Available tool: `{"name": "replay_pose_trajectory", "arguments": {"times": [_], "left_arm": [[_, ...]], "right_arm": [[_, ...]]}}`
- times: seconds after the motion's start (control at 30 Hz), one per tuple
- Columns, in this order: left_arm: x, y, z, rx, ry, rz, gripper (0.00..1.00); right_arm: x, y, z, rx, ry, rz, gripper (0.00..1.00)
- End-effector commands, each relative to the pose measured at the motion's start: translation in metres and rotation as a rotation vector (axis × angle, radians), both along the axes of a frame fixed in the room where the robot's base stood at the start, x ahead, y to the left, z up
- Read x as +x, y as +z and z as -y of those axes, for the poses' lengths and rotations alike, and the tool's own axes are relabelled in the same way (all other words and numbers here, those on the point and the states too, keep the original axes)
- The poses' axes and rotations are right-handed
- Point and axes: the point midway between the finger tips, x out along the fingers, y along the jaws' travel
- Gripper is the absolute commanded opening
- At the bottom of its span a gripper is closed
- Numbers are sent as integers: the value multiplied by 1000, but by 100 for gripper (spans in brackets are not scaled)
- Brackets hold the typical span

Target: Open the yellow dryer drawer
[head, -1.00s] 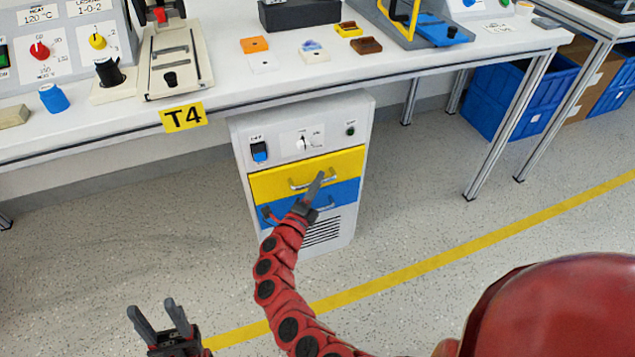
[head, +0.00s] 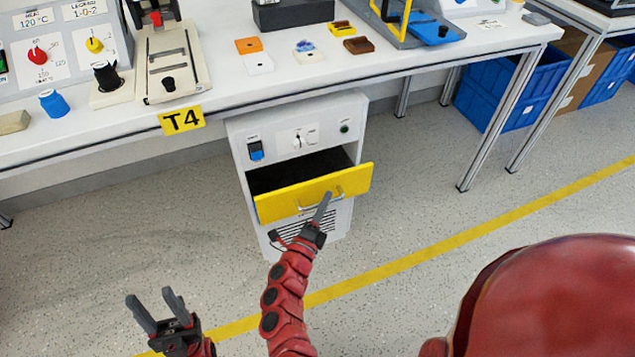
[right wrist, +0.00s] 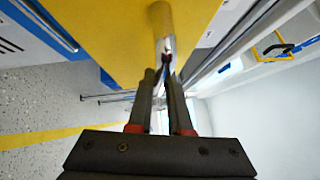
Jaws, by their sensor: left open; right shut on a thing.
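The yellow dryer drawer (head: 290,198) stands pulled out from the white dryer cabinet (head: 240,130) under the table. Its dark inside shows behind the yellow front. My right gripper (head: 326,203) is at the drawer front, shut on the metal handle (head: 335,194). In the right wrist view the two fingers (right wrist: 165,78) close around the handle bar (right wrist: 163,30), with the yellow front beside it. My left gripper (head: 155,310) is open and empty over the floor at the lower left.
The white table (head: 330,80) with the T4 label spans above the cabinet. Its metal leg (head: 500,125) and a blue crate (head: 490,95) stand to the right. The floor in front of the cabinet is clear, crossed by a yellow line (head: 420,257).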

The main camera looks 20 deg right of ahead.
Motion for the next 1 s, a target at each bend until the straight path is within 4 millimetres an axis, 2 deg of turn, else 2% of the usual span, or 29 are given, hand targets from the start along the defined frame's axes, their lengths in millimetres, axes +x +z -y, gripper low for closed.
{"name": "replay_pose_trajectory", "arguments": {"times": [0.03, 0.3, 0.5, 0.7, 1.0], "left_arm": [[0, 8, 0, 0, 0, 0, 50], [0, 23, 0, 0, 0, 0, 50], [0, 29, 0, 0, 0, 0, 50], [0, 31, 0, 0, 0, 0, 50], [0, 31, 0, 0, 0, 0, 50]], "right_arm": [[-15, 2, -1, -1, 2, -5, 0], [-92, 1, 2, 0, 4, -5, 0], [-129, 0, 4, 1, 2, -3, 0], [-146, 0, 5, 1, 0, 0, 0], [-149, 0, 5, 2, 0, 1, 0]]}}
